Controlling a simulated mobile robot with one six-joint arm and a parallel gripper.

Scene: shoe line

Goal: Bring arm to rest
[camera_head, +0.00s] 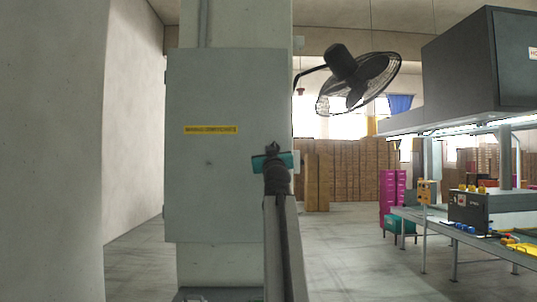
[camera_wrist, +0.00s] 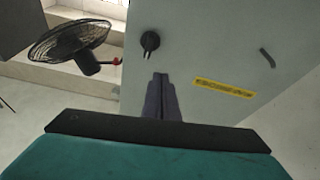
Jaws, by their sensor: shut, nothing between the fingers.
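My arm stretches forward from the bottom of the head view, with my gripper (camera_head: 272,147) at its far end in front of a grey cabinet (camera_head: 210,90). In the wrist view my gripper (camera_wrist: 160,78) shows two dark grey fingers lying together, shut and empty. They point towards the cabinet door (camera_wrist: 215,55), which has a yellow label and a black knob (camera_wrist: 150,41). The fingers overlap the door in the picture; I cannot tell the gap. The teal part of my wrist fills the bottom of the wrist view and hides what is below.
A black fan (camera_head: 355,80) hangs right of the cabinet. A work line (camera_head: 470,240) with a dark hood (camera_head: 480,65) and a toolbox (camera_head: 468,212) stands at right. Stacked brown boxes (camera_head: 350,170) and magenta crates (camera_head: 392,190) are behind. Floor (camera_head: 360,265) between is clear.

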